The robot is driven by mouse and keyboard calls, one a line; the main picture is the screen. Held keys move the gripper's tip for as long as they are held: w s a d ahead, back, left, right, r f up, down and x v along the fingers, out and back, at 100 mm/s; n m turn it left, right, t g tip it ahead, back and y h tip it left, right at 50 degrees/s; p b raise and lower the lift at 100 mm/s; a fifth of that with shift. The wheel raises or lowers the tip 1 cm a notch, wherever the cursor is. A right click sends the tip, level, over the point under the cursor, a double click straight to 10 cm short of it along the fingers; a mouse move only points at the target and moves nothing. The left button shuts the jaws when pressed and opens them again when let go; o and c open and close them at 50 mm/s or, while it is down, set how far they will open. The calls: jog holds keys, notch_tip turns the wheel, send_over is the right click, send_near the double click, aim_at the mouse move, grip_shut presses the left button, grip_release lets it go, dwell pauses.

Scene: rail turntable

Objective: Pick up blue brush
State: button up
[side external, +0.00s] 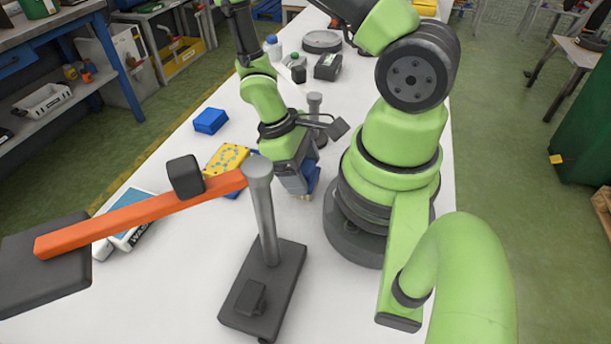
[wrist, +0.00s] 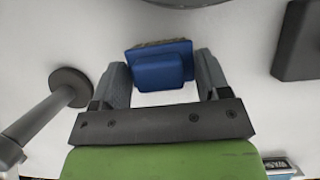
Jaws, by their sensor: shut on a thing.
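The blue brush (wrist: 160,72) sits between the two fingers of my gripper (wrist: 161,85) in the wrist view, with a brownish bristle edge along its far side. The fingers are shut on it at both sides. In the side view my gripper (side external: 304,190) points down near the foot of my arm, low over the white table. A bit of the brush's blue (side external: 313,179) shows beside the fingers there, and the rest is hidden. I cannot tell whether the brush touches the table.
An orange bar (side external: 130,216) with a dark block crosses left of a grey post (side external: 263,215) on a dark base. A yellow box (side external: 228,157), a blue block (side external: 210,121) and a blue-white box (side external: 130,228) lie left. A black device (side external: 328,66) and bottles stand farther back.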

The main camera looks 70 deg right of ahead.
jog(key=shift+r, duration=0.1)
notch_tip(320, 180, up, 10)
jog(key=shift+f, duration=0.1)
dwell(0.6)
jog(key=o, duration=0.4)
jog(key=shift+c, duration=1.4)
